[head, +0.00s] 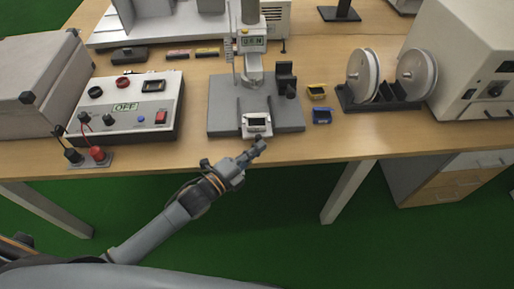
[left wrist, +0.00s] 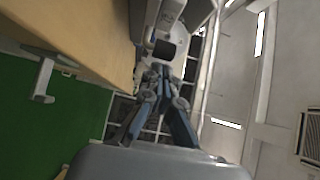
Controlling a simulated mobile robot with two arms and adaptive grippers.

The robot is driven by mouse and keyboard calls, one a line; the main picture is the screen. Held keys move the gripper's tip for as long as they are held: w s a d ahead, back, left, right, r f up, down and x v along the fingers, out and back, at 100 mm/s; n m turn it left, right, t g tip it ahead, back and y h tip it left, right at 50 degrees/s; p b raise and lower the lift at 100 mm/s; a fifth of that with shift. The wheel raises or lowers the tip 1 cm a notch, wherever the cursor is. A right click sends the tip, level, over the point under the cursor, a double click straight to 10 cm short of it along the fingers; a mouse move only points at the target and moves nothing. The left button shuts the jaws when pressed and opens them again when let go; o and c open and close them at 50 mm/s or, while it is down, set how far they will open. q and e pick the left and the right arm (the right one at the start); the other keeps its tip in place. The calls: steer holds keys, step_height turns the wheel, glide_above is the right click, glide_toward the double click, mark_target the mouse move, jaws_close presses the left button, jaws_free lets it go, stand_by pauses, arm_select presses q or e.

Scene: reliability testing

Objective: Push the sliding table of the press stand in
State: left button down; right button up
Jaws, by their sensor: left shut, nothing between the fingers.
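The press stand (head: 221,105) is a grey base with an upright press that has a small display on its head. Its sliding table (head: 257,124), a small white block with a dark recess, sits at the front edge of the base. My left gripper (head: 258,148) is shut and empty, just in front of the sliding table near the table's front edge. In the left wrist view the gripper's fingertips (left wrist: 158,70) point at the white block with the dark square (left wrist: 164,49). I cannot tell whether they touch it. My right gripper is in neither view.

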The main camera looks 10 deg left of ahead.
mark_target(249, 128)
arm_select(q)
steer(key=w+b, duration=0.1)
steer(key=w, duration=0.2)
steer(key=w+a, duration=0.1)
steer(key=w, duration=0.1)
steer(key=w+a+b, duration=0.1)
steer(key=w, duration=0.2)
steer(key=shift+w+a+f+b, duration=0.15)
steer(key=shift+w+a+b, duration=0.1)
steer(key=shift+w+b, duration=0.1)
steer(key=shift+w+a+r, duration=0.1)
steer(key=shift+w+r, duration=0.05)
steer(key=shift+r, duration=0.05)
